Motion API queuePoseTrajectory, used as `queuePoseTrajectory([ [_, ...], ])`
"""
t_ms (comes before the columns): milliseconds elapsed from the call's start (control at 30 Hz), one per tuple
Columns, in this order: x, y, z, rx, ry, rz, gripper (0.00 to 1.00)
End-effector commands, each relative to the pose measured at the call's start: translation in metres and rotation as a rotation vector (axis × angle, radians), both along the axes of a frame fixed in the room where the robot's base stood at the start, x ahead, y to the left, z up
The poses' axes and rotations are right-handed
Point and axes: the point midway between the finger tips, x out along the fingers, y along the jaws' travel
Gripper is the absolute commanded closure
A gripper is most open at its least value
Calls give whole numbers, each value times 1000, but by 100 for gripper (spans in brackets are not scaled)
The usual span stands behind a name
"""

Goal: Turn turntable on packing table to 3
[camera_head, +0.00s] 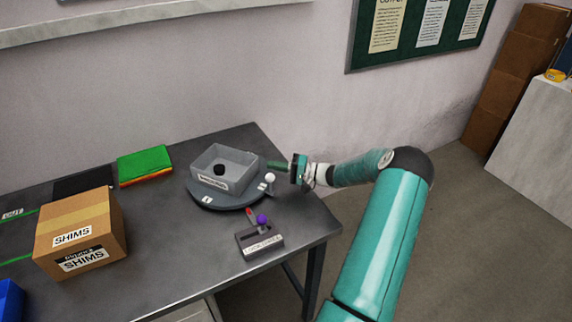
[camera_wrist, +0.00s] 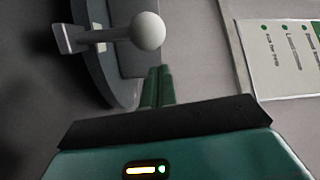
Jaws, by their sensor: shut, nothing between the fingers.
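The turntable (camera_head: 228,206) is a dark round disc on the packing table (camera_head: 165,245), near its right end. It carries an open grey bin (camera_head: 236,184) with a small black object inside. A white ball knob (camera_head: 270,177) on a short post stands at the disc's right edge; the knob (camera_wrist: 147,31) is large in the wrist view, beside the disc's edge (camera_wrist: 118,88). My gripper (camera_head: 273,166) is shut and empty, just behind the knob. In the wrist view its green fingertips (camera_wrist: 160,72) sit beside the knob, apparently apart from it.
A small box (camera_head: 259,241) with a purple ball and a red piece stands in front of the turntable. A cardboard SHIMS box (camera_head: 80,232) and a green stack (camera_head: 145,165) are to the left. The wall is close behind; open floor lies right of the table.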

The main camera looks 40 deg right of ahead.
Motion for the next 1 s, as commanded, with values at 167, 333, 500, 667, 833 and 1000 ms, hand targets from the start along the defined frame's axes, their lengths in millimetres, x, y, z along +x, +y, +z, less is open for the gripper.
queuePoseTrajectory([
  [167, -15, 10, -3, 2, 0, -1, 100],
  [333, -20, 11, -4, -1, -1, -1, 100],
  [500, -20, 11, -4, 0, -1, -1, 100],
  [667, -19, 12, -4, 0, -1, -1, 100],
  [833, -17, 15, -4, 0, -1, -1, 100],
  [1000, -13, 22, -4, 0, -2, -3, 100],
])
